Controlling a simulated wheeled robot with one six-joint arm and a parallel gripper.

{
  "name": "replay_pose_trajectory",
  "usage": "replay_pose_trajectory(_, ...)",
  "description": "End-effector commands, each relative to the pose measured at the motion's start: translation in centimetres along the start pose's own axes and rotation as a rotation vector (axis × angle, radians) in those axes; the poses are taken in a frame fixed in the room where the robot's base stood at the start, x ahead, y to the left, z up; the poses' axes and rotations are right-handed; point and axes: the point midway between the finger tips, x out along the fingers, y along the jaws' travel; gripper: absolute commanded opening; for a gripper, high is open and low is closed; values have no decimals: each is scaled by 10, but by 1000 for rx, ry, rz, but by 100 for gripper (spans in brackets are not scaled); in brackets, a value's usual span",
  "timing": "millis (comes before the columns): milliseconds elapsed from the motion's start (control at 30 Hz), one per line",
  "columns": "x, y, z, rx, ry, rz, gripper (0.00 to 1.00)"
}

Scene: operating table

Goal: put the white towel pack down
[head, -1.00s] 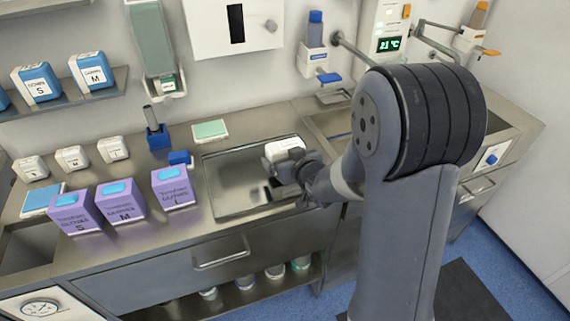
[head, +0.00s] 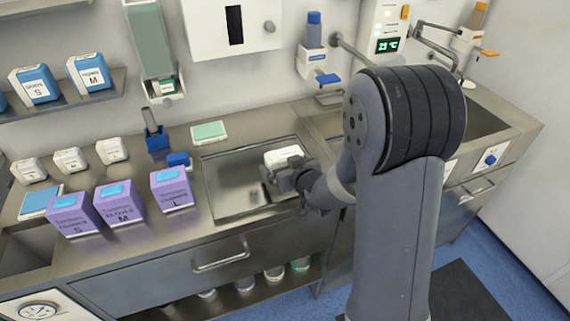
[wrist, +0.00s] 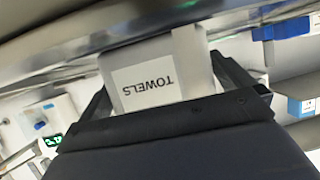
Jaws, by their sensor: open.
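The white towel pack (head: 282,157) sits at the right part of the shallow metal tray (head: 221,211) on the counter and appears to rest on it. In the wrist view the pack (wrist: 150,79) shows its "TOWELS" label upside down, and its far edge meets the metal surface. My gripper (head: 284,176) is at the near side of the pack. In the wrist view my gripper (wrist: 170,88) is open, with one finger on each side of the pack. A gap shows at the left finger; contact at the right finger is unclear.
Purple glove boxes (head: 121,203) stand left of the tray, with small white packs (head: 71,160) behind them. A blue holder (head: 156,138) and a green-topped box (head: 208,132) stand behind the tray. A sink (head: 480,116) is to the right.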

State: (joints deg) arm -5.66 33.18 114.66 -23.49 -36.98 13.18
Motion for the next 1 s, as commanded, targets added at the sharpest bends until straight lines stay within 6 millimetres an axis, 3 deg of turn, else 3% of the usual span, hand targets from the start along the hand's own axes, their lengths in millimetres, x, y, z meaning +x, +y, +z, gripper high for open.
replay_pose_trajectory(600, -97, 1, -1, 0, 2, 2, 100)
replay_pose_trajectory(800, -114, 0, 0, 1, 1, 1, 100)
replay_pose_trajectory(1000, -118, 0, 0, 0, 0, 0, 100)
